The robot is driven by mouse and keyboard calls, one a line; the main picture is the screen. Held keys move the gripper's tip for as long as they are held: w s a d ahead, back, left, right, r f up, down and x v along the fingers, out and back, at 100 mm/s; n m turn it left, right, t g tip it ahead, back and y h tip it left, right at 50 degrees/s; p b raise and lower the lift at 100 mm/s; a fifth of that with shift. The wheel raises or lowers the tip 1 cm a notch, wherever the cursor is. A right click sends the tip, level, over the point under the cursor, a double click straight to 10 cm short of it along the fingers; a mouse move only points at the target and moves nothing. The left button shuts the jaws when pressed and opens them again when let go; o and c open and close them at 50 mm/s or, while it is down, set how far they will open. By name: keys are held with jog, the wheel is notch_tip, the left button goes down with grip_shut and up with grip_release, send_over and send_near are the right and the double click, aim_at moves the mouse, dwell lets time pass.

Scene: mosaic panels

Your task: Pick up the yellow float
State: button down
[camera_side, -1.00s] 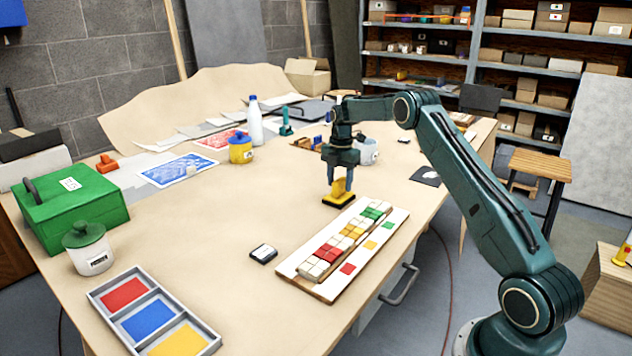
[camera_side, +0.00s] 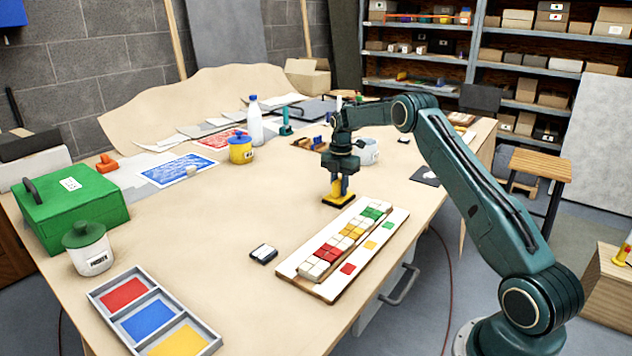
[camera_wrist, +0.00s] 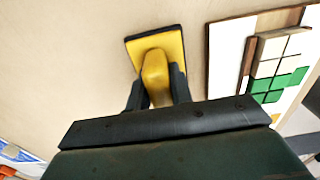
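The yellow float (camera_side: 338,199) rests on the bench, just beyond the far-left end of the mosaic board. It has a dark base edge and a yellow handle. In the wrist view the float (camera_wrist: 156,62) shows near the top centre. My gripper (camera_side: 341,187) points down over it, with its fingers at the handle. In the wrist view my gripper (camera_wrist: 159,86) has a dark finger against each side of the handle, with no clear gap. The float's near part is hidden by the gripper.
The mosaic board (camera_side: 335,290) with red, yellow, green and white tiles lies close to the float; it also shows in the wrist view (camera_wrist: 222,60). The bench left of the float is clear.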

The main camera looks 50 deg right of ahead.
aim_at(340, 178)
jog(key=shift+r, duration=0.1)
notch_tip(340, 178, up, 20)
dwell(1.0)
dwell(0.6)
jog(key=c, duration=2.1)
grip_release()
jog(key=shift+a, duration=0.1)
